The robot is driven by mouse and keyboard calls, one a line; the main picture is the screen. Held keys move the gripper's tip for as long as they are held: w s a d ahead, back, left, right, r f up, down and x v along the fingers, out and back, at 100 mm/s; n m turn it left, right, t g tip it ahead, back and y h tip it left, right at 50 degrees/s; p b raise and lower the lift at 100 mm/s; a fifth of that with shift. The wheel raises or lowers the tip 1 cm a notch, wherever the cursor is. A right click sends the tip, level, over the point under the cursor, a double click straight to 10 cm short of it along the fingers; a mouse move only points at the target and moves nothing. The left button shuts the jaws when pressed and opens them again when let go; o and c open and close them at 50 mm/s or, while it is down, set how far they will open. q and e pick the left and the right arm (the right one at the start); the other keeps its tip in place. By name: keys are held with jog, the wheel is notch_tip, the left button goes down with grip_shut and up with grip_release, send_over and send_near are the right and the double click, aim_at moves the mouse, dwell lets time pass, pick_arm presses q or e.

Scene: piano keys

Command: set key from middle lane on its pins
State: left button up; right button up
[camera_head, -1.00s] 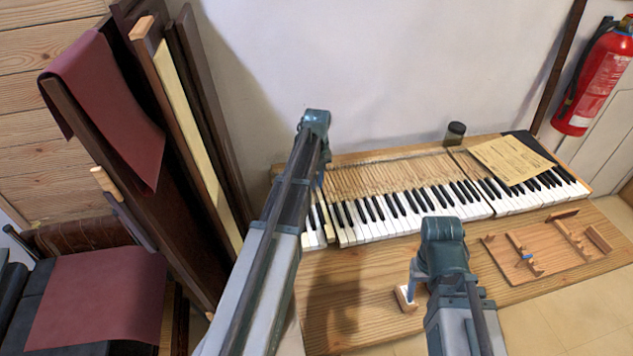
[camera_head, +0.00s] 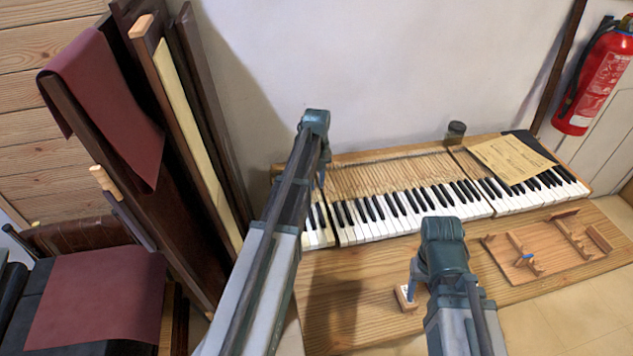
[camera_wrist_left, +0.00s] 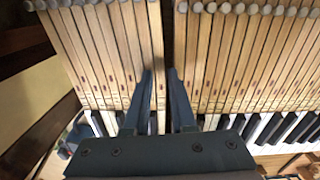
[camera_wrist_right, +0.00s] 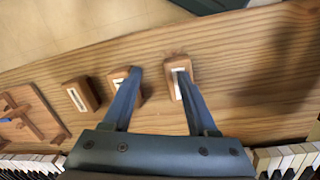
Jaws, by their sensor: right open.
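The row of piano keys (camera_head: 400,215) lies in the key frame, bare wooden levers behind and white and black fronts ahead. A dark narrow gap between levers (camera_wrist_left: 168,40) shows in the left wrist view. My left gripper (camera_wrist_left: 162,75) is over the keyboard's left end, its fingertips apart, with a wooden key lever (camera_wrist_left: 157,55) and part of the gap between them. Whether it grips that lever is unclear. My right gripper (camera_wrist_right: 157,72) is open above the bench front, its tips near two wooden blocks with white inserts, a middle one (camera_wrist_right: 118,77) and a right one (camera_wrist_right: 175,88).
A third block (camera_wrist_right: 81,95) lies further left in the right wrist view. A wooden rack (camera_head: 555,237) with upright slats and a small blue piece is at right. Paper (camera_head: 510,160) covers some right keys. A dark jar (camera_head: 455,131) stands behind. Tall panels (camera_head: 180,120) lean at left.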

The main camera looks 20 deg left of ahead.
pick_arm(q)
jog(key=shift+r+p, duration=1)
jog(key=shift+r, duration=0.1)
pick_arm(e)
jog(key=shift+r, duration=1.1)
jog(key=shift+f, duration=0.1)
pick_arm(q)
jog(key=o, duration=0.6)
jog(key=shift+c, duration=0.2)
notch_tip(320, 180, up, 5)
jog(key=p, duration=0.5)
pick_arm(e)
notch_tip(320, 180, up, 5)
jog(key=shift+r, duration=0.1)
